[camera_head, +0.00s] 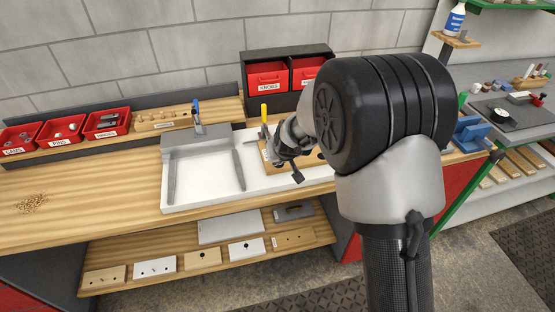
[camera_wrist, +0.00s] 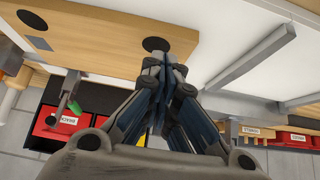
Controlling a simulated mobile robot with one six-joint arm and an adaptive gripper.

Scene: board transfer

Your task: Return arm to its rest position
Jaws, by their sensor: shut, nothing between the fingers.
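My gripper (camera_head: 297,174) is shut and empty, low over the white fixture area of the workbench. My own arm hides much of that area in the head view. In the wrist view, which looks tilted over, the closed fingers (camera_wrist: 164,65) point toward a light wooden board (camera_wrist: 100,32) with dark round holes. The fingertips overlap the board's edge near one hole; I cannot tell if they touch it. Part of the board (camera_head: 309,160) shows beside my gripper in the head view.
A grey fixture with two rails (camera_head: 197,141) stands left of my gripper. Red bins (camera_head: 267,76) sit behind, with more red bins (camera_head: 62,131) at the far left. Several boards (camera_head: 201,258) lie on the lower shelf. The left bench top (camera_head: 90,207) is mostly clear.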

